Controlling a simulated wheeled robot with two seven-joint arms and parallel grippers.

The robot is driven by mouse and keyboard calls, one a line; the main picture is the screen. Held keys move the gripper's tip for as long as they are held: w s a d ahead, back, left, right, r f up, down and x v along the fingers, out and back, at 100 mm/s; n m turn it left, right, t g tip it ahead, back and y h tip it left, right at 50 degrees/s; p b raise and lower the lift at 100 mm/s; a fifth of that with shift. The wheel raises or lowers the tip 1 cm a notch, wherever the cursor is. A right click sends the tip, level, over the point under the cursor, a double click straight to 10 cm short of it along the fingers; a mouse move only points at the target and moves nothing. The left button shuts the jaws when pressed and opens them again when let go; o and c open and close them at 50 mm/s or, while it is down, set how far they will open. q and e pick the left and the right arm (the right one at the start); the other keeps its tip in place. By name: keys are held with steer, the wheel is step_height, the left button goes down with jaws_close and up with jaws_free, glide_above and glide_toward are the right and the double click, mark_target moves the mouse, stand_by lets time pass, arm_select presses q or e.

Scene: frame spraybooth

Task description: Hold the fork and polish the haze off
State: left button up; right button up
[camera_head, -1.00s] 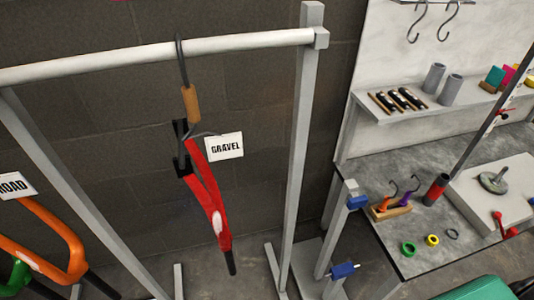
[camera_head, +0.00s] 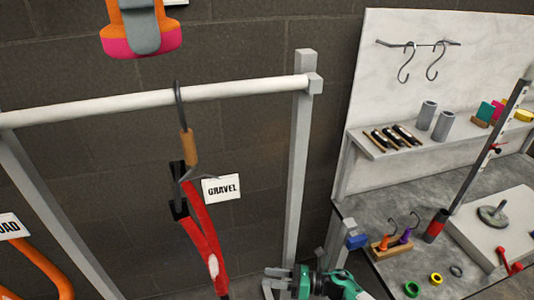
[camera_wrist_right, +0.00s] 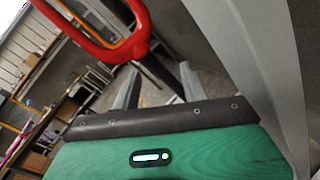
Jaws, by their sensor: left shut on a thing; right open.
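The red fork (camera_head: 201,235) hangs by a dark hook (camera_head: 180,105) from the rail, beside a GRAVEL tag (camera_head: 221,187). A pale patch (camera_head: 213,265) shows low on its red side. Its lower end runs to the bottom edge of the head view. My right gripper (camera_head: 270,281) is at the bottom of the head view, to the right of the fork and apart from it. In the right wrist view its grey fingers (camera_wrist_right: 156,85) are spread and empty. A red tube (camera_wrist_right: 105,45) curves above them there. My left gripper is not in view.
A white rail (camera_head: 235,91) on grey posts (camera_head: 300,160) crosses the scene. An orange frame (camera_head: 40,262) hangs at lower left. A workbench (camera_head: 380,204) with hooks, rings and a pole stands at right. An orange and pink object (camera_head: 125,45) is at the top wall.

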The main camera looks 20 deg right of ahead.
mark_target(220, 288)
steer(key=s+a+r+n+g+y, duration=0.2)
steer(key=s+a+r+n+g, duration=0.15)
steer(key=r+n+g, duration=0.65)
steer(key=a, duration=0.3)
steer(key=a+f+t, duration=0.1)
steer(key=a, duration=0.3)
steer(key=a+n+t, duration=0.1)
steer(key=a, duration=0.3)
steer(key=shift+s+a+f, duration=0.1)
steer(key=shift+a+f, duration=0.05)
steer(key=shift+a, duration=0.1)
jaws_close()
